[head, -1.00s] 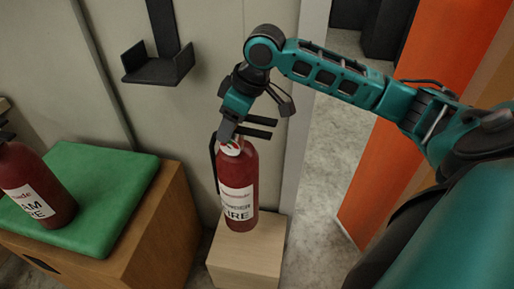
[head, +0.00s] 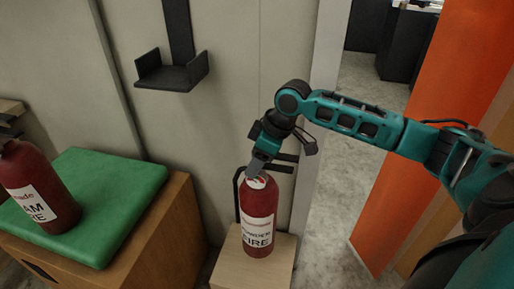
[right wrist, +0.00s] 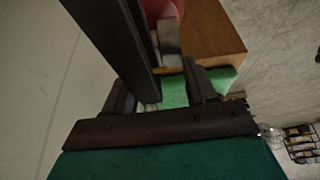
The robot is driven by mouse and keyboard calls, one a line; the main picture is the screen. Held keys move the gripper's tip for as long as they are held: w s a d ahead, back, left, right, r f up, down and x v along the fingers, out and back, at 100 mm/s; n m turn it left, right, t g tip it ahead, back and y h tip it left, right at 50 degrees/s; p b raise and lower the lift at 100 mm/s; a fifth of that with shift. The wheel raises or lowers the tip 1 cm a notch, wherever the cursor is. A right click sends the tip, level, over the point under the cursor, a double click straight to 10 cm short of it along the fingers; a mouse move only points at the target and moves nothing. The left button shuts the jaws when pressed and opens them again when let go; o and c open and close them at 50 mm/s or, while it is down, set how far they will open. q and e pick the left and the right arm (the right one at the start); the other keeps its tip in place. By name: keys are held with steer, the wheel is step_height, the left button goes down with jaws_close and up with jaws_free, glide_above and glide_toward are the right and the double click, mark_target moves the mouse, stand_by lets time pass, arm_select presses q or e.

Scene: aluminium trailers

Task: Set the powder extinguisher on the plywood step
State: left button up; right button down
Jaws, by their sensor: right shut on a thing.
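The held red extinguisher (head: 258,222) is upright over the pale plywood step (head: 228,268). Its base appears within the step's top, but I cannot tell for certain whether it touches. Its white label shows FIRE below a word too small to read surely. My right gripper (head: 261,166) is shut on its top, by the black handle, with my arm reaching in from the right. In the right wrist view, a bit of red body (right wrist: 163,9) shows at the top, largely hidden by dark parts. My left gripper is not in view.
A second red extinguisher (head: 38,190), labelled as foam, stands on a green pad (head: 120,185) atop a wooden box (head: 170,230) at left. An empty black bracket (head: 172,78) hangs on the wall. An orange panel (head: 435,130) and open floor lie right of the step.

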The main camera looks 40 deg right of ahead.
mark_target(259, 196)
steer(key=f, duration=0.2)
steer(key=shift+w+f+b, duration=0.3)
steer(key=shift+f+b, duration=0.05)
steer(key=shift+f, duration=0.7)
step_height(259, 196, down, 5)
steer(key=shift+r+b, duration=0.1)
steer(key=shift+b, duration=0.75)
steer(key=c, duration=0.7)
jaws_free()
steer(key=shift+s+f, duration=0.35)
steer(key=shift+f, duration=0.05)
steer(key=o, duration=0.4)
steer(key=shift+c, duration=0.2)
